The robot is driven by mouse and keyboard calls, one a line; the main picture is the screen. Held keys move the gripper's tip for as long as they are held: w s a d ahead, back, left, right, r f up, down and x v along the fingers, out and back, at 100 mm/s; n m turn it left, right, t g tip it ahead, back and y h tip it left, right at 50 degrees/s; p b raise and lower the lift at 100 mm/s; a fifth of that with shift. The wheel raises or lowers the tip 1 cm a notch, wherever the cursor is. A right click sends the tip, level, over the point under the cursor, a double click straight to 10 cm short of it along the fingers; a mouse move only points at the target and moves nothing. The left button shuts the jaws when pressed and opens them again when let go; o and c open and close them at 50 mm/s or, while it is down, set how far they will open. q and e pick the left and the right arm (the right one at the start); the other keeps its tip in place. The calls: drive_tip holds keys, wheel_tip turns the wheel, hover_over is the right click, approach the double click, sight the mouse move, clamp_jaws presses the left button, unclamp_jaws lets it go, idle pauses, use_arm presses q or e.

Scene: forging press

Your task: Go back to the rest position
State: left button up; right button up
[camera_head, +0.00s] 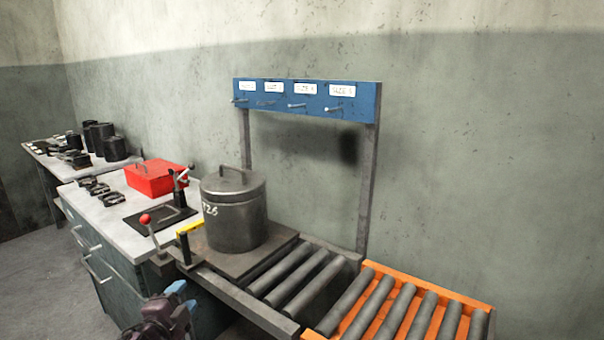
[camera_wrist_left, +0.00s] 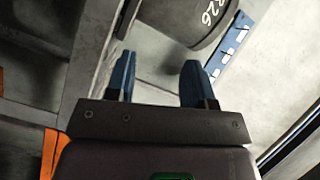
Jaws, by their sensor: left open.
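My left gripper (camera_head: 182,296) is low in the head view, in front of the roller conveyor and the grey bench. Its blue fingertips point up and away from me. In the left wrist view the two blue fingers (camera_wrist_left: 158,78) stand apart with nothing between them. A dark metal pot (camera_head: 234,215) with a lidded top and the mark "26" stands upright on a plate at the conveyor's left end. Part of the pot (camera_wrist_left: 187,18) shows beyond the fingers in the wrist view, apart from them. My right gripper is in neither view.
Grey rollers (camera_head: 305,272) lead right to an orange roller section (camera_head: 473,298). A blue rack (camera_head: 307,98) with hooks stands behind. A red box (camera_head: 154,178) and a red-knobbed lever (camera_head: 147,222) are on the bench at left. Floor at lower left is clear.

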use_arm(q)
drive_tip(key=s+f+n+g+y, duration=0.1)
drive_tip(key=s+f+n, duration=0.4)
drive_tip(key=s, duration=0.6)
drive_tip(key=s+f+n+g, duration=0.3)
drive_tip(key=s+f+n, duration=0.2)
drive_tip(key=s, duration=0.7)
drive_tip(key=s+f+n+g+y, duration=0.1)
drive_tip(key=s+f+n+g, duration=0.1)
drive_tip(key=s+f+n, duration=0.3)
drive_tip(key=s+f, duration=0.3)
drive_tip(key=s, duration=0.3)
drive_tip(key=shift+s+a+f+y, duration=0.2)
drive_tip(key=shift+s+f+y, duration=0.1)
drive_tip(key=shift+s+f, duration=0.1)
drive_tip(key=shift+c, duration=0.2)
